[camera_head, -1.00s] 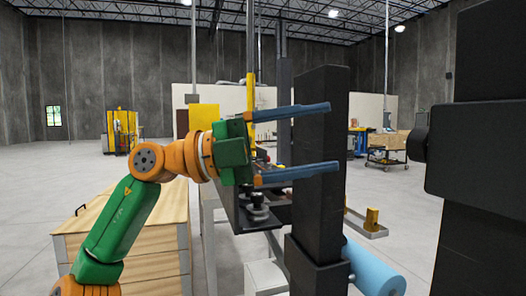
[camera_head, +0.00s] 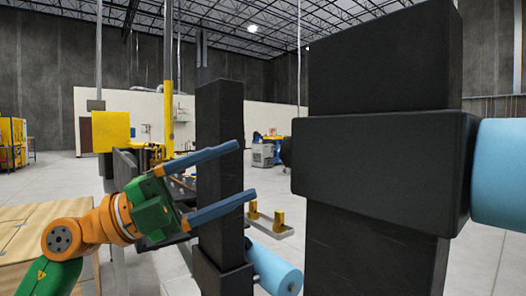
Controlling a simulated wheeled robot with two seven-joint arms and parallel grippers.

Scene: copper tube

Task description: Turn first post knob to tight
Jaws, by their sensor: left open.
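My left gripper (camera_head: 246,170) is open, with two long blue fingers pointing right and slightly up. In the picture the fingers cross in front of the far black post (camera_head: 220,110); I cannot tell whether they touch it. Nothing shows held between them. A large black post (camera_head: 385,55) stands close on the right, with a thick black collar (camera_head: 380,165) around it. A light blue cylinder (camera_head: 503,170) sticks out on the collar's right side. My right gripper is not in view.
The far post has a lower collar (camera_head: 225,280) and a light blue cylinder (camera_head: 275,270) beside it. A wooden-topped cabinet (camera_head: 30,225) is at lower left. A yellow-footed floor bracket (camera_head: 270,222) lies beyond. Open floor shows between the posts.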

